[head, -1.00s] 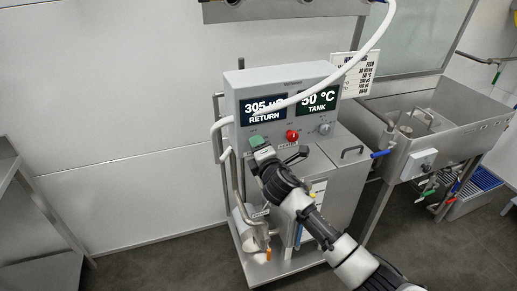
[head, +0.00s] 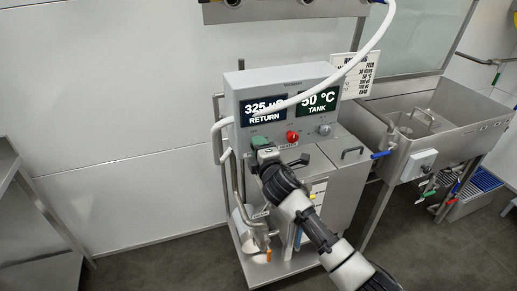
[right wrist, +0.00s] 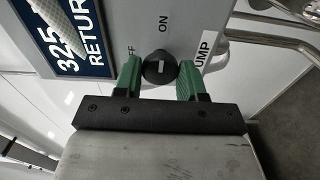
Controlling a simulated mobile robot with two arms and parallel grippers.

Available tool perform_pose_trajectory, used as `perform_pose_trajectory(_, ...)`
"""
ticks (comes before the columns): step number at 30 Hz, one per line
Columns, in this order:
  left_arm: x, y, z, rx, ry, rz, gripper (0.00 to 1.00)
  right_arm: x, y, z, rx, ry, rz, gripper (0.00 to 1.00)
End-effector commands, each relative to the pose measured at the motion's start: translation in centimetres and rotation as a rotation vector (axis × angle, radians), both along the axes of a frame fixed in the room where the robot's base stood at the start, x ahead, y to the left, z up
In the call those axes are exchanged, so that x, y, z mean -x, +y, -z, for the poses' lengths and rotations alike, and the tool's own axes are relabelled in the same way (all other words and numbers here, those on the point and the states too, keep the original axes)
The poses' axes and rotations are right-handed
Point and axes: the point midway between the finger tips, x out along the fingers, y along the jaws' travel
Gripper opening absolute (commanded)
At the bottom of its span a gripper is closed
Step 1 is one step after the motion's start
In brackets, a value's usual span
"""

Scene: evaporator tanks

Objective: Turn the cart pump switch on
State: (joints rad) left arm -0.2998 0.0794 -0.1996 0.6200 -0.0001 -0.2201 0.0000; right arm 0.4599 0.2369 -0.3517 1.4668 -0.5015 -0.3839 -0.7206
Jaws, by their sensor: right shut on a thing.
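The pump switch is a black round knob (right wrist: 160,67) with a short white mark, on the grey panel (head: 240,106) of the cart. In the right wrist view the word ON is above it, OFF to its left and partly hidden, PUMP to its right. My right gripper (right wrist: 160,76) has its green fingers on both sides of the knob, shut on it. In the head view my right gripper (head: 261,143) hides the knob. My left gripper is not in view.
The panel displays (head: 264,110) read 325 RETURN and 50 °C TANK. A red knob (head: 292,137) and a grey dial (head: 324,130) sit right of my gripper. A white hose (head: 345,68) crosses the panel. A steel sink (head: 440,125) stands at the right.

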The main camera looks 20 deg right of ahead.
Motion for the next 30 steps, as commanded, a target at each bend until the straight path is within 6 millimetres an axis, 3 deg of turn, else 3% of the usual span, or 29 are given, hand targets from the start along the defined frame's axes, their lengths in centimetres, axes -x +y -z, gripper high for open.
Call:
perform_pose_trajectory(1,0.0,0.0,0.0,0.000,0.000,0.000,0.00,0.0,0.0,0.1,-0.002,0.002,0.001,0.16)
perform_pose_trajectory(2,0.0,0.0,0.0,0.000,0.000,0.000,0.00,0.0,0.0,0.1,-0.002,0.002,0.001,0.42)
perform_pose_trajectory(6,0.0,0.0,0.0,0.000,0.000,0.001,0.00,0.0,0.0,0.1,-0.001,0.002,0.000,0.63)
perform_pose_trajectory(19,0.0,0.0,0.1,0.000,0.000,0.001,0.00,0.8,-0.1,0.1,0.002,0.000,-0.001,0.65)
perform_pose_trajectory(30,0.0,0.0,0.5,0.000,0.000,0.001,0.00,7.0,-0.3,0.2,0.001,0.002,-0.001,0.65)
